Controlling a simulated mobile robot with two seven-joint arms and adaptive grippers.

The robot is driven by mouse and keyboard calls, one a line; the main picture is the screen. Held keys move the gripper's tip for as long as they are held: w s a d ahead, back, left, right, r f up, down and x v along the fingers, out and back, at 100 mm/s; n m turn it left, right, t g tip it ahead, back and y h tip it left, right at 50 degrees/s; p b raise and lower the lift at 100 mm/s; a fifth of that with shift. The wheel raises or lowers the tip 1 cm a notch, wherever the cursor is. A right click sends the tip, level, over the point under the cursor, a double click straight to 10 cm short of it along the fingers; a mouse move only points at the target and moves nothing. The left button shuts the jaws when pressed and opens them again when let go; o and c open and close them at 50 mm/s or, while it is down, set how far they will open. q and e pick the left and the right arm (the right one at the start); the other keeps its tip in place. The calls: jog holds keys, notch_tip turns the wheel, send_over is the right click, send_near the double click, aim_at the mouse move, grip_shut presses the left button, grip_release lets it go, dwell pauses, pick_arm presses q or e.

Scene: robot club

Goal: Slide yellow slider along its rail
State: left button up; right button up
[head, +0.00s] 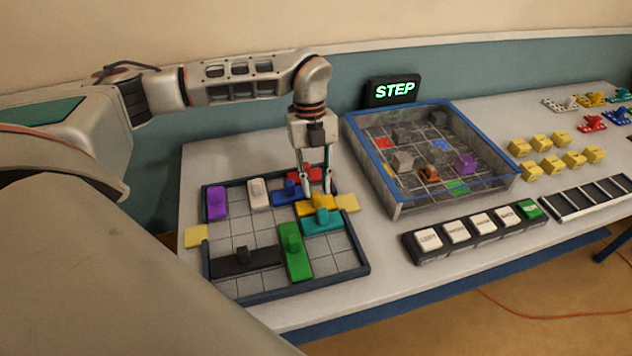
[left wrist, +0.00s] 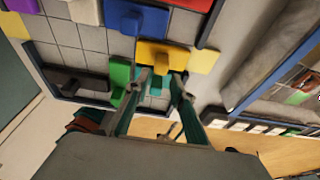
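The yellow slider (head: 310,209) lies near the right side of a dark-framed grid board (head: 366,270). It also shows in the left wrist view (left wrist: 152,53), with its raised knob facing the fingers. My left gripper (head: 318,189) points down over this slider, its two fingers apart. In the left wrist view the fingertips (left wrist: 162,77) are on either side of the knob's near end. Whether they touch it I cannot tell. The fingers partly cover the slider in the head view. My right gripper is not in view.
Teal (head: 321,221), blue (head: 284,194) and red (head: 315,174) sliders sit close around the yellow one. Green (head: 295,262), black (head: 236,263), white (head: 259,193) and purple (head: 216,205) sliders share the board. A flat yellow tile (head: 348,203) lies at its right edge. A blue-rimmed tray (head: 508,186) stands right.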

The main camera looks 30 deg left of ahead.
aim_at(316, 194)
pick_arm(q)
jog(key=shift+f, duration=0.15)
jog(key=shift+f, duration=0.4)
jog(key=shift+f+b, duration=0.65)
jog(key=shift+f, duration=0.9)
jog(key=shift+r, duration=0.1)
jog(key=shift+p, duration=0.35)
